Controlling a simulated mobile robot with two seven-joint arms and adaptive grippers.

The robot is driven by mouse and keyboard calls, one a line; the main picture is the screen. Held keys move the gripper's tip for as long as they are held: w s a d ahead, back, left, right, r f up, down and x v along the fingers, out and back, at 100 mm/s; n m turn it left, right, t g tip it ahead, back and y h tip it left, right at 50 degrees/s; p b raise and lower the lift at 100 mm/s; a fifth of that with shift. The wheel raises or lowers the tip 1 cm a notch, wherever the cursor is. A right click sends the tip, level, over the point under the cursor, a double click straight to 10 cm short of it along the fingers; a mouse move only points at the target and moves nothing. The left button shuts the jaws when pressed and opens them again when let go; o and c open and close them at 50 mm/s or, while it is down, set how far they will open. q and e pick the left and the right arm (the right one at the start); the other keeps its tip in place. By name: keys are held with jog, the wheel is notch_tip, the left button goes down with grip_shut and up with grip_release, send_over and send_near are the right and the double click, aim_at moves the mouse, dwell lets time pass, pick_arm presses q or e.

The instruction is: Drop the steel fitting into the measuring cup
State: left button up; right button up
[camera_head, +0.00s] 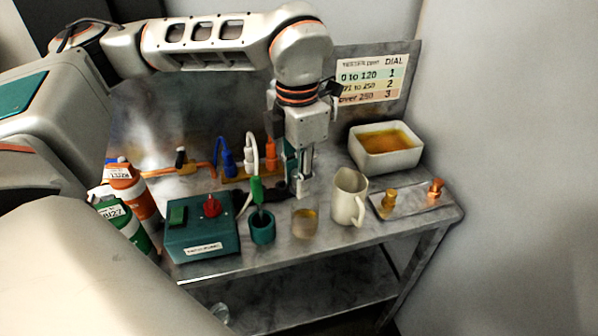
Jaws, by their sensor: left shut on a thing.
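My left gripper (302,188) hangs from its arm, pointing down above the table. It is shut on a small grey piece, which looks like the steel fitting; the piece is hard to tell apart from the fingers at this size. A small clear cup with amber liquid, likely the measuring cup (305,226), stands on the table just below the gripper tips. The gripper appears above the cup, though the exact gap is unclear. My right gripper is not in view.
A cream mug (349,200) stands close right of the cup, a green holder (262,228) close left. A plate (411,204) bears a brass and a copper fitting. A teal box (201,238), white basin (384,160) and bottles (130,190) crowd the metal table (432,215).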

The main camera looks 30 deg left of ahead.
aim_at(297, 173)
pick_arm(q)
jog(key=o, duration=1.2)
notch_tip(297, 173, up, 12)
dwell(0.4)
